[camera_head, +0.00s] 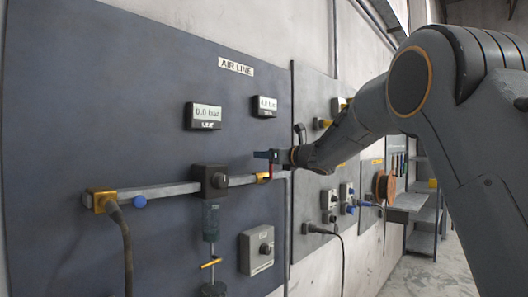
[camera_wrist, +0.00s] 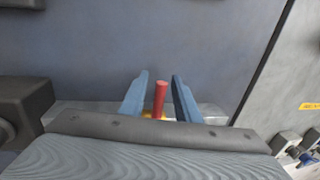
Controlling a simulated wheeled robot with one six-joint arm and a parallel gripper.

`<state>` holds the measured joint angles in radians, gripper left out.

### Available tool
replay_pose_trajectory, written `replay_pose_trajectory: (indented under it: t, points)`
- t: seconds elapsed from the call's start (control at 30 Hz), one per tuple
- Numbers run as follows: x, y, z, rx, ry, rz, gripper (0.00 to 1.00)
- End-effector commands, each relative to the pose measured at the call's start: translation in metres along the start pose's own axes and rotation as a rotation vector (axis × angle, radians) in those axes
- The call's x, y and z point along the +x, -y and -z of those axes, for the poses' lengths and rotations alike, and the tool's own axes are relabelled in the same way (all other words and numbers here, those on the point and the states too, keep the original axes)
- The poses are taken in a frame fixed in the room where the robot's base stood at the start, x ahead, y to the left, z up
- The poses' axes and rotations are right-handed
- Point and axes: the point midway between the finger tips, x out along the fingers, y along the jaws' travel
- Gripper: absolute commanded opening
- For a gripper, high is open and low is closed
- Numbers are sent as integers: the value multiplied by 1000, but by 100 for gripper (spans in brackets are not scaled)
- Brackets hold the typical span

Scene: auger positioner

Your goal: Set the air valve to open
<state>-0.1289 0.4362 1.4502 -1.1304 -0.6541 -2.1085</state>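The air valve has a red handle (camera_head: 262,155) above a yellow body (camera_head: 263,177) at the right end of the grey pipe on the "AIR LINE" panel. In the wrist view the red handle (camera_wrist: 160,98) stands between the two blue fingers of my gripper (camera_wrist: 161,76). There is a gap on each side of the handle, so my gripper is open around it, not shut on it. In the head view my gripper (camera_head: 273,157) is at the handle, and its fingers partly overlap it. Most of the valve body is hidden in the wrist view.
A dark block (camera_head: 209,180) sits on the pipe left of the valve. Two displays (camera_head: 204,116) are above; the left one reads 0.0 bar. A grey switch box (camera_head: 257,250) is below. More panels with boxes and cables lie to the right.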

Motion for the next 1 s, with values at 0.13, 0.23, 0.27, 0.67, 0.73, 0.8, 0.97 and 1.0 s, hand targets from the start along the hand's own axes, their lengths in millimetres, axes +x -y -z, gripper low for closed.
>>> replay_pose_trajectory:
  t: [0.13,0.23,0.27,0.67,0.73,0.8,0.97,1.0]
  points:
    - [9,-1,0,1,0,0,29]
    - [12,0,0,1,0,0,29]
    - [12,0,0,1,0,0,29]
    - [11,0,0,2,0,0,0]
    - [11,0,0,2,0,1,0]
    - [11,0,0,2,0,1,0]
    - [11,0,1,-1,1,1,0]
    - [11,0,1,-4,2,1,0]
